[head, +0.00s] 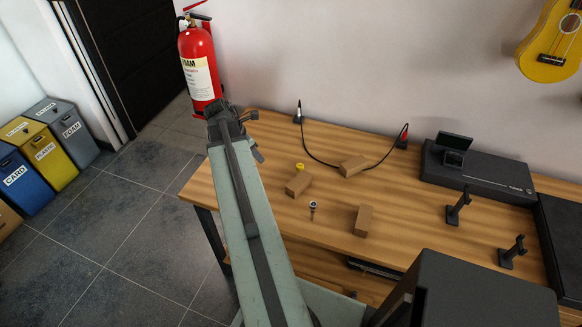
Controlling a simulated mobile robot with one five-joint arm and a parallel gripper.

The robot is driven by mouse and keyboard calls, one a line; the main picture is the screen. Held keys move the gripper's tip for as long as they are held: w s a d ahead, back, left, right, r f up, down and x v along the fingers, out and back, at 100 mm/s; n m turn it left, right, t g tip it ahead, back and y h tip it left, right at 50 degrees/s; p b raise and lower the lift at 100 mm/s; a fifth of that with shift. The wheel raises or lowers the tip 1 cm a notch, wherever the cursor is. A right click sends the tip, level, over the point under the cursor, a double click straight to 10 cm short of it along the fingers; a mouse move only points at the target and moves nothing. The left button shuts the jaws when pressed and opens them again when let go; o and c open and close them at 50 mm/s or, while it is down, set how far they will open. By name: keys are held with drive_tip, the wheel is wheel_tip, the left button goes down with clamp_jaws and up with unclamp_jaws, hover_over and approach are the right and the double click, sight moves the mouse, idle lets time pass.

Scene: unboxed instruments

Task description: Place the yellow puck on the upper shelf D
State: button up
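A small yellow puck (299,167) shows on the wooden table, at the back edge of a brown cardboard box (298,184). I cannot tell whether it rests on the box or stands behind it. My arm reaches up across the picture, and my gripper (250,132) is at its far end, over the table's back left corner. The gripper is left of the puck and apart from it. Its fingers are small and seen at an angle, so I cannot tell how far they are open. No shelf marked D can be made out.
The table (400,235) also holds two more cardboard boxes (353,166) (363,221), a small round-headed item (313,209), a looped black cable (330,163), black stands (457,207) and a black device (480,172). A red extinguisher (198,62) is behind my gripper.

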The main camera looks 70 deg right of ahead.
sight(299, 166)
drive_tip(key=s+d+m, duration=0.2)
drive_tip(key=s+d, duration=0.4)
drive_tip(key=s, duration=0.6)
drive_tip(key=shift+g+y, duration=0.3)
drive_tip(key=shift+g, duration=0.1)
drive_tip(key=b+x, duration=0.5)
drive_tip(key=w+b+x, duration=0.1)
drive_tip(key=b+x, duration=0.1)
drive_tip(key=shift+s+a+f+b, duration=0.1)
drive_tip(key=shift+a+f+b, duration=0.1)
drive_tip(key=shift+f+b, duration=0.3)
drive_tip(key=shift+r+p, duration=0.1)
drive_tip(key=shift+p, duration=0.25)
clamp_jaws()
